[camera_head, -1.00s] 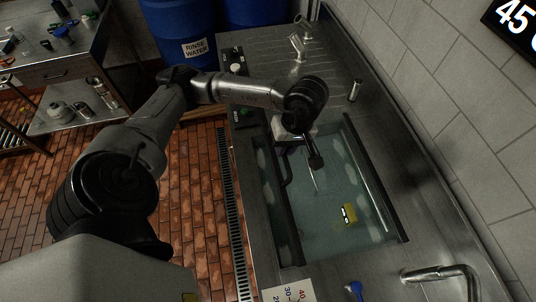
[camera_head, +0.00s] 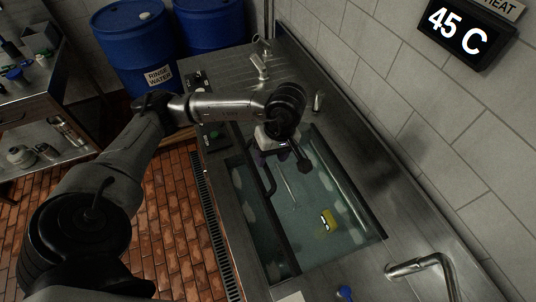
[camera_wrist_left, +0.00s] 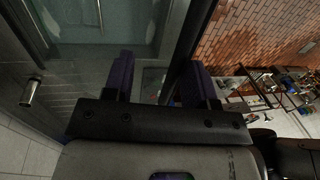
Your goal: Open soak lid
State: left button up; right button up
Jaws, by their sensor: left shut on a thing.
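The soak tank (camera_head: 386,237) is a sunken basin in the steel counter, with bluish water under what looks like a clear lid. A dark bar (camera_head: 268,180), apparently the soak lid's handle, runs along its left side. My left gripper (camera_head: 262,158) is at the far end of the tank, its purple fingertips partly hidden by the wrist. The grip itself is hard to see. A yellow object (camera_head: 327,220) lies in the tank. My right gripper is not in view.
A tap (camera_head: 425,266) stands at the near right, and a small steel post (camera_head: 318,103) beyond the tank. A tiled wall bounds the right, with a 45 C display (camera_head: 466,32). Blue drums (camera_head: 137,45) stand behind. A floor grate (camera_head: 215,235) runs left of the counter.

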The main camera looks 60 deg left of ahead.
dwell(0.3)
pick_arm(q)
notch_tip(320, 180, up, 14)
jog(key=w+p, duration=0.2)
jog(key=shift+w+d+f+p, duration=0.25)
jog(key=shift+w+d+p, duration=0.05)
dwell(0.5)
